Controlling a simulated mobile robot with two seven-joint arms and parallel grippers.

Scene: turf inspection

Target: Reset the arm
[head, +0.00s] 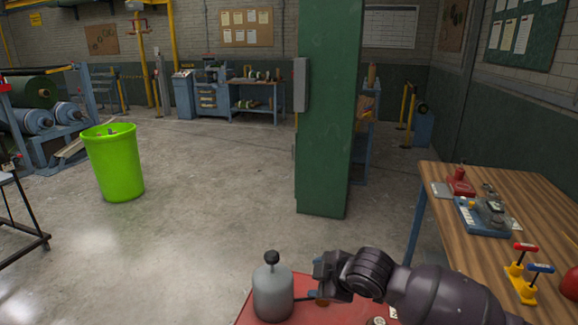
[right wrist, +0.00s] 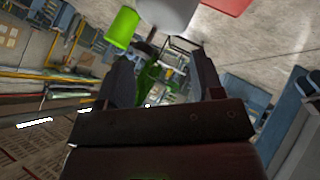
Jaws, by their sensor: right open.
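My right arm comes in from the lower right of the head view. Its gripper (head: 318,283) is just right of a grey cylindrical weight (head: 273,292) with a dark knob on top, which stands upright on a red surface (head: 250,311). In the right wrist view my right gripper (right wrist: 160,85) has its two fingers apart with nothing held between them. The grey weight (right wrist: 170,12) shows beyond the fingertips at the top edge. I cannot tell whether the gripper touches the weight. My left gripper is in neither view.
A wooden table (head: 456,205) at right carries a red device (head: 460,183), a blue-based instrument (head: 487,215) and a yellow stand with red and blue handled tools (head: 521,283). A green pillar (head: 330,110) stands ahead. A bright green bin (head: 114,163) stands left on open concrete floor.

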